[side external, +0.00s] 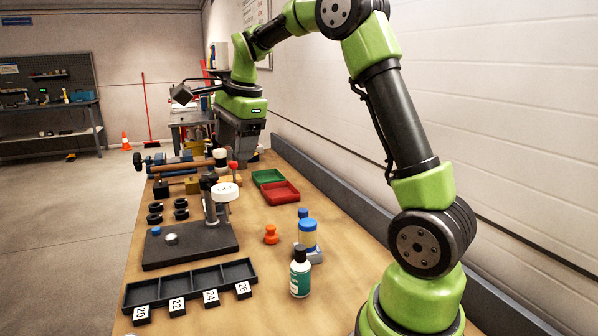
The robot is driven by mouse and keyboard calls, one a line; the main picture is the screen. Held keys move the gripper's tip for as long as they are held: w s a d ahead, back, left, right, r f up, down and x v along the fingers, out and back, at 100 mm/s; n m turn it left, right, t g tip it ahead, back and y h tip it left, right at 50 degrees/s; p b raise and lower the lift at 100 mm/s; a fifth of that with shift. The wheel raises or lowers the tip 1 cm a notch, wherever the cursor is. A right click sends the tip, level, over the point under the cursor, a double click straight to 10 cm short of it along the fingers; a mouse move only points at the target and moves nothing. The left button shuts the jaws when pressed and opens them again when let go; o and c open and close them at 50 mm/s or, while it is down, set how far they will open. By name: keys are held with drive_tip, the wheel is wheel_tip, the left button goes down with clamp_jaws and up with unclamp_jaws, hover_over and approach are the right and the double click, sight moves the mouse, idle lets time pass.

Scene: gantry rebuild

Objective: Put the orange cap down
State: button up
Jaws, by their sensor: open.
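The orange cap (271,234) stands on the bare wooden bench top, right of the black fixture plate and left of the bottles. Nothing holds it. My gripper (243,155) is far from it, over the far part of the bench, pointing down. The fingers are small and partly hidden, but they look apart, with nothing visible between them.
A black fixture (190,246) with a post and white disc stands left of the cap. A green-labelled bottle (300,273) and a blue-lidded jar (308,236) stand to its right. A red tray (281,193) lies behind. A numbered black rack (190,285) sits in front.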

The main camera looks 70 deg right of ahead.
drive_tip(key=s+a+r+n+t, duration=0.2)
drive_tip(key=s+a+r+n, duration=0.3)
drive_tip(key=s+a+n, duration=0.45)
drive_tip(key=s+a+f+n+t+y, duration=0.2)
drive_tip(key=s+a+n, duration=0.4)
drive_tip(key=s+n, duration=0.3)
drive_tip(key=shift+s+a+f, duration=0.2)
drive_tip(key=shift+s+f, duration=0.1)
drive_tip(key=shift+s, duration=0.3)
